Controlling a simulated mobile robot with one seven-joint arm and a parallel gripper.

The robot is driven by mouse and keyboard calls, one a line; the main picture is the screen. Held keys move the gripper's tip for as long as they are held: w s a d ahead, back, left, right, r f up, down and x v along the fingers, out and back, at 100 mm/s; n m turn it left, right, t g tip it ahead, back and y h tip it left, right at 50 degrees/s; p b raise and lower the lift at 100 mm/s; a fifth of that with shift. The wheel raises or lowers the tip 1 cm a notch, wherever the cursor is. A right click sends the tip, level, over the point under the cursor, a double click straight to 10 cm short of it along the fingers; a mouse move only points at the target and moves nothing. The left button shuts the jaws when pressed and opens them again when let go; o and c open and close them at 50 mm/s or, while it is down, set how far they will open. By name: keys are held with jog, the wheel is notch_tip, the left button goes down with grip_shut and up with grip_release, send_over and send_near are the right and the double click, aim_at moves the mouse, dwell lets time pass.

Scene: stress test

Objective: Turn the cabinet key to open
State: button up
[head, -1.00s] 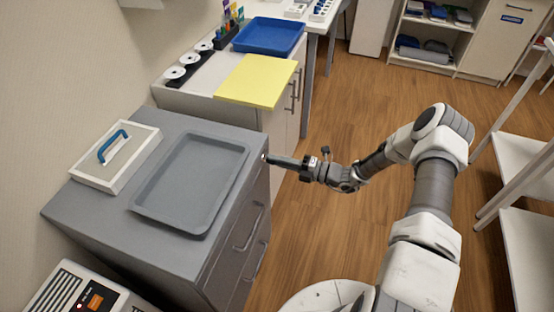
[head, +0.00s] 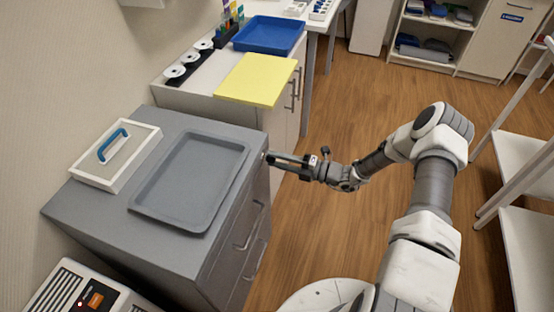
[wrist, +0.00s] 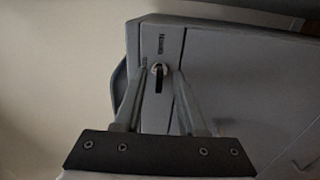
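The grey drawer cabinet (head: 80,212) stands at the left in the head view. In the wrist view its grey front (wrist: 225,70) shows a small label. Below the label is the key (wrist: 158,72), a small dark piece with a pale round part at its top. My gripper (head: 274,157) is at the cabinet's upper front corner. In the wrist view my gripper (wrist: 161,76) is open, with one finger on each side of the key and gaps beside it. I cannot tell how far the fingertips reach past the key. In the head view the key is hidden or too small to make out.
A grey tray (head: 190,180) and a white-framed lid with a blue handle (head: 113,146) lie on the cabinet top. A yellow board (head: 257,80) and a blue tray (head: 268,36) are on the counter behind. A white shelf (head: 525,160) stands right. Floor between is clear.

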jog(key=shift+d, duration=0.1)
jog(key=v, duration=1.7)
jog(key=shift+p, duration=0.45)
jog(key=shift+s+d, duration=0.1)
jog(key=shift+d, duration=0.05)
jog(key=s+a+r+n+g+h+p, duration=0.2)
jog(key=s+r+n+g+h, duration=0.1)
jog(key=r+n, duration=0.5)
jog(key=s+a+r+n+g+h+p, duration=0.1)
jog(key=s+a+r+n+g+h, duration=0.15)
jog(key=r+n, duration=0.6)
jog(key=s+a+r+n+g+h+p, duration=0.25)
jog(key=r+n+h, duration=0.2)
jog(key=r, duration=0.55)
jog(key=s+r+n+t+h+p, duration=0.2)
jog(key=s+r+n+t+h, duration=0.1)
jog(key=s+r+n, duration=0.4)
jog(key=s+r+n+t+h+p, duration=0.2)
jog(key=s+r+n, duration=0.5)
jog(key=r+n, duration=0.4)
jog(key=shift+s+d+r+n+t+h+p, duration=0.3)
jog(key=shift+d+r+n+t+h, duration=0.15)
jog(key=shift+n+t+h, duration=0.4)
